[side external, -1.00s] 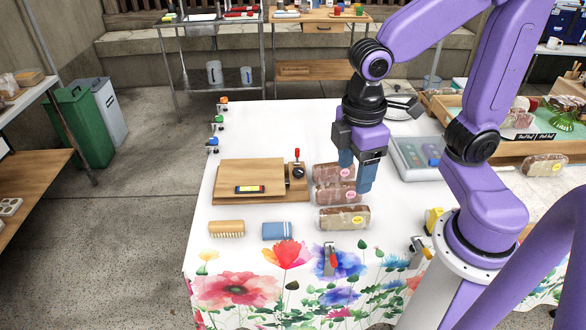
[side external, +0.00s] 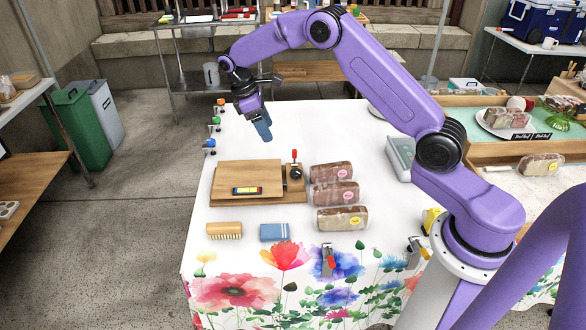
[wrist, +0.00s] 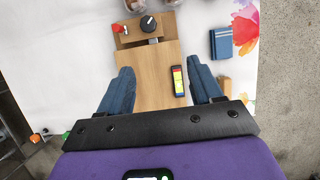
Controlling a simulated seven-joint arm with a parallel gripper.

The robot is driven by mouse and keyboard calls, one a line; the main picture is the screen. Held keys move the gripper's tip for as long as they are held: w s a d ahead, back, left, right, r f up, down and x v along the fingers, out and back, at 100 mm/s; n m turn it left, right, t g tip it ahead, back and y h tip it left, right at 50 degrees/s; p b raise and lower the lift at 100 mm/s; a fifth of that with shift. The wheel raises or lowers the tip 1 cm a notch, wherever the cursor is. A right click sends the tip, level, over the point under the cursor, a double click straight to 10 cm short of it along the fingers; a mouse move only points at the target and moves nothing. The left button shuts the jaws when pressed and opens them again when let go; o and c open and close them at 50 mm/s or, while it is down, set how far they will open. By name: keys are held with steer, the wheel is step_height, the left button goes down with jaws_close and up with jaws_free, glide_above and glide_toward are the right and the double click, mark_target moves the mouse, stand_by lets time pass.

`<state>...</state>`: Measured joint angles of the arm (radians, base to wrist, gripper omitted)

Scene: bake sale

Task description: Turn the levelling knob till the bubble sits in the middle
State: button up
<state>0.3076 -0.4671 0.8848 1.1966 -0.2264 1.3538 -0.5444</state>
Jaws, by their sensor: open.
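A wooden board (side external: 240,173) lies on the white table, with a level with a yellow vial (side external: 247,190) and dark ends on its front part. The level also shows in the wrist view (wrist: 179,80). The bubble is too small to make out. A black knob (side external: 297,172) sits on a small wooden block at the board's right end, with a red-topped lever (side external: 294,155) beside it. The knob shows at the top of the wrist view (wrist: 148,24). My gripper (side external: 263,131) is open and empty, raised behind the board; its fingers (wrist: 160,76) frame the board from above.
Several wrapped loaves (side external: 333,194) stand right of the knob. A brush (side external: 225,230) and a folded blue cloth (side external: 274,232) lie in front of the board. Coloured clamps (side external: 210,146) line the left table edge. The table behind the board is mostly clear.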

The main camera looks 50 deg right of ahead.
steer(key=w+d+f, duration=0.1)
steer(key=d+f, duration=0.1)
steer(key=d, duration=0.1)
glide_toward(295, 171)
steer(key=x, duration=0.8)
steer(key=shift+s+f, duration=0.1)
steer(key=shift+f, duration=0.15)
steer(key=c, duration=1.1)
steer(key=shift+o, duration=0.2)
steer(key=shift+m+g, duration=0.3)
steer(key=shift+m, duration=0.1)
